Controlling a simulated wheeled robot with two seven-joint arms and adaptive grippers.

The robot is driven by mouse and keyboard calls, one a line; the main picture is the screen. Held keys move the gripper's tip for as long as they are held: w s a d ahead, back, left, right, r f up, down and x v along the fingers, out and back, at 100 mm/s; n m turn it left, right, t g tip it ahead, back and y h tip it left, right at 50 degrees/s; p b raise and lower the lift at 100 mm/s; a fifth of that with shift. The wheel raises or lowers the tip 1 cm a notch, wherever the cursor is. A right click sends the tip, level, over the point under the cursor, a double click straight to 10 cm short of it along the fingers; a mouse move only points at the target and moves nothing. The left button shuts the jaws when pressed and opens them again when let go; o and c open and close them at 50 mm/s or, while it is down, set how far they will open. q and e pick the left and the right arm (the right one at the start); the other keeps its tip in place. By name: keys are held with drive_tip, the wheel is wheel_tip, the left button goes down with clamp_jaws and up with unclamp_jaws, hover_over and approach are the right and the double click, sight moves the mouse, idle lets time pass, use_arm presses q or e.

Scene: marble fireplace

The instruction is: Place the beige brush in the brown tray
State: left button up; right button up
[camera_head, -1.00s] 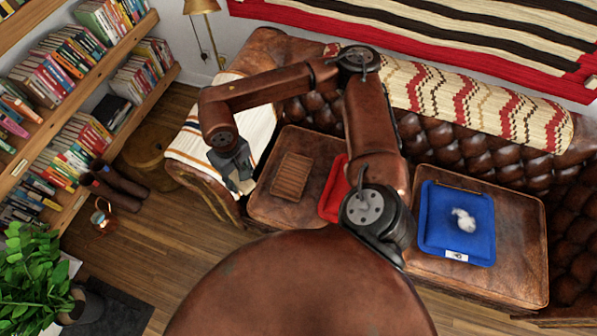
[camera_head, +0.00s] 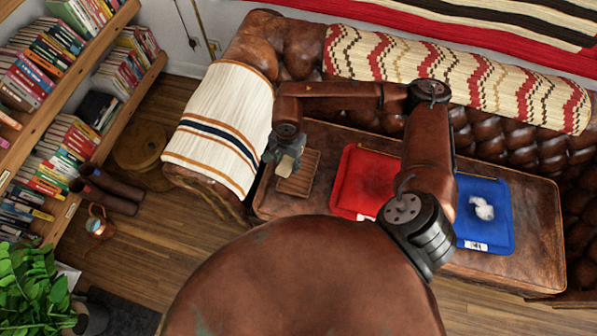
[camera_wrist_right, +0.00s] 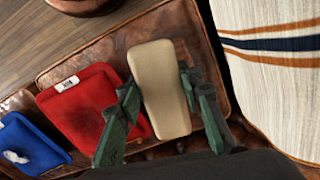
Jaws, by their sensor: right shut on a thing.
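The beige brush (camera_wrist_right: 160,95) is a rounded block held between the two green fingers of my right gripper (camera_wrist_right: 158,82) in the right wrist view. In the head view the brush (camera_head: 285,167) shows as a small pale shape below my right gripper (camera_head: 287,157), which is shut on it. The brown tray (camera_head: 309,172) is a small ridged wooden tray on the leather bench. The brush and gripper overlap its left part in the head view; the height gap cannot be told. My left gripper is not in view.
A red tray (camera_head: 352,182) and a blue tray (camera_head: 497,218) with a white fluffy thing (camera_head: 482,208) lie farther right on the leather bench (camera_head: 265,205). A sofa arm with a striped blanket (camera_head: 225,120) stands at left. The sofa back runs behind.

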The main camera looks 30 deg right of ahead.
wheel_tip(320, 180, down, 12)
drive_tip(key=s+d+m+b, duration=0.1)
drive_tip(key=d+m+b, duration=0.2)
drive_tip(key=m, duration=0.6)
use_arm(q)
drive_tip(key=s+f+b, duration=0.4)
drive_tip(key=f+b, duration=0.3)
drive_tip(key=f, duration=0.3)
use_arm(e)
drive_tip(key=m, duration=0.7)
hover_over(297, 173)
wheel_tip(297, 173, down, 17)
drive_tip(key=shift+a+r, duration=0.15)
drive_tip(key=shift+w+f, duration=0.2)
drive_tip(key=shift+w, duration=0.15)
drive_tip(key=shift+w+d+f+b, duration=0.2)
drive_tip(key=shift+w+f+b, duration=0.05)
drive_tip(key=shift+w+b, duration=0.05)
wheel_tip(297, 173, down, 3)
drive_tip(key=shift+f+b, duration=0.1)
drive_tip(key=shift+b, duration=0.4)
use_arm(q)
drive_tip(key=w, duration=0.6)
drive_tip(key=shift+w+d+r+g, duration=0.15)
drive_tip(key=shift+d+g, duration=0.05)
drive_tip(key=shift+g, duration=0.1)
